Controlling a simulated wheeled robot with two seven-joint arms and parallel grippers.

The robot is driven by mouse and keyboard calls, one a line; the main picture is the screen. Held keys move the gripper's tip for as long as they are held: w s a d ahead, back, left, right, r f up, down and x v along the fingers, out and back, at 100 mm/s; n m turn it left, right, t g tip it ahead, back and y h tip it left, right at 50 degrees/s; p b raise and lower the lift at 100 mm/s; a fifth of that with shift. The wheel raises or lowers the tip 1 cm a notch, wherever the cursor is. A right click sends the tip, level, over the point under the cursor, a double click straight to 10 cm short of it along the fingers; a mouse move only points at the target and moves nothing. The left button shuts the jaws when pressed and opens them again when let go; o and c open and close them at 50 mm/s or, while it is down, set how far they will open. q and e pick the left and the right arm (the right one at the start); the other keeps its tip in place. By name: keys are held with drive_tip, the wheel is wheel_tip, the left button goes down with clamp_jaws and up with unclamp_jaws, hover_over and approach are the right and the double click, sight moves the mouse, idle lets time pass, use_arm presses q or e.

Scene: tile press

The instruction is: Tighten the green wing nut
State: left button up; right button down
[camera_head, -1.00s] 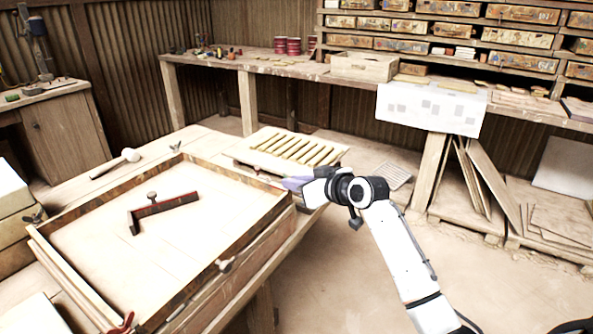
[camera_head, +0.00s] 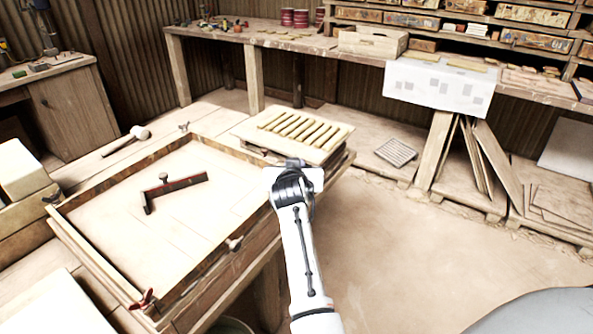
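A shallow wooden frame (camera_head: 100,267) lies on the wooden table, with wing nuts around its rim. A red wing nut (camera_head: 145,300) is at the near corner and a pale wing nut (camera_head: 235,243) on the right side. Dark wing nuts sit at the left corner (camera_head: 52,196) and the far corner (camera_head: 183,127). None reads clearly as green, so I cannot tell which is the green one. My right gripper (camera_head: 300,172) is beside the frame's right corner, apart from these wing nuts. Its fingers are hidden behind the wrist. My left gripper is out of view.
A dark red angled bar (camera_head: 178,187) with a knob lies inside the frame. A mallet (camera_head: 128,139) lies behind it. A slatted tray of yellowish strips (camera_head: 335,138) stands just beyond my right gripper. Pale blocks (camera_head: 22,172) stand at the left.

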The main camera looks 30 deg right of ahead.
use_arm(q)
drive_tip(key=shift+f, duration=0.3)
use_arm(e)
drive_tip(key=shift+a, duration=0.1)
drive_tip(key=c, duration=1.7)
unclamp_jaws()
drive_tip(key=shift+w, duration=0.1)
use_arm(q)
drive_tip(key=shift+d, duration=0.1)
